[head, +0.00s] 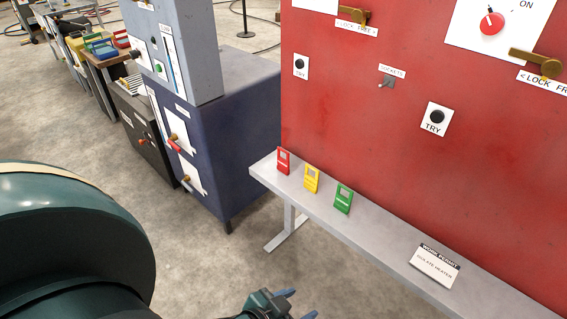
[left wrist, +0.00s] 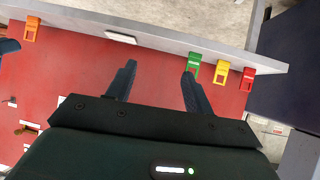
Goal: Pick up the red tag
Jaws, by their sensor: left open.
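The red tag (head: 283,161) stands upright at the left end of a narrow grey shelf, in front of the red cabinet. In the left wrist view it shows at the right (left wrist: 247,78). A yellow tag (head: 311,179) and a green tag (head: 343,199) stand beside it along the shelf. My left gripper (head: 298,303) is open and empty at the bottom of the head view, apart from the red tag. In the left wrist view its fingers (left wrist: 159,72) point towards the shelf, with one fingertip appearing near the green tag (left wrist: 194,66).
The grey shelf (head: 385,240) carries a white work permit card (head: 435,264) farther right. The red cabinet (head: 345,120) rises behind it. A blue cabinet (head: 235,125) stands left of the shelf. An orange tag (left wrist: 31,29) shows at the left in the wrist view.

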